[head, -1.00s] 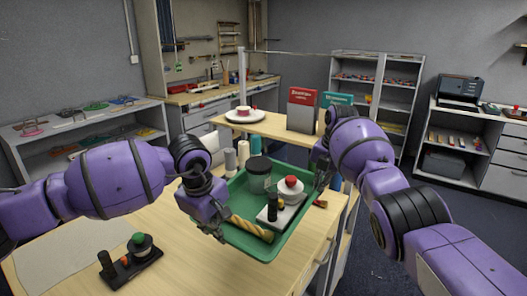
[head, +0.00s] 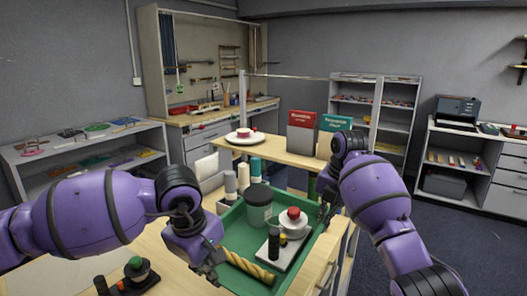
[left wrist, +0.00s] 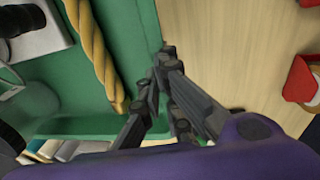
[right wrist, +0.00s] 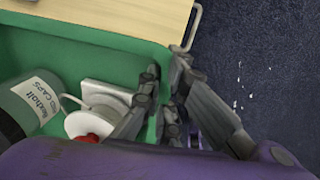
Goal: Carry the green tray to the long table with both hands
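The green tray (head: 229,222) is over the near wooden worktop. It carries a dark grey jar (head: 259,207), a white cup (head: 292,229) with a red ball, a light board, dark bottles and a yellow twisted stick (head: 247,266). My left gripper (head: 211,270) is at its near left side; the left wrist view shows its fingers (left wrist: 156,80) closed about the rim. My right gripper (head: 328,212) is at the right side; its fingers (right wrist: 167,75) are on either side of that rim. Whether the tray touches the worktop is hidden.
A wooden table (head: 272,151) beyond bears a white plate and upright red and teal books (head: 302,132). White and grey spools (head: 243,174) stand just behind the tray. A black holder (head: 128,283) is at front left. Open floor (head: 375,245) lies right.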

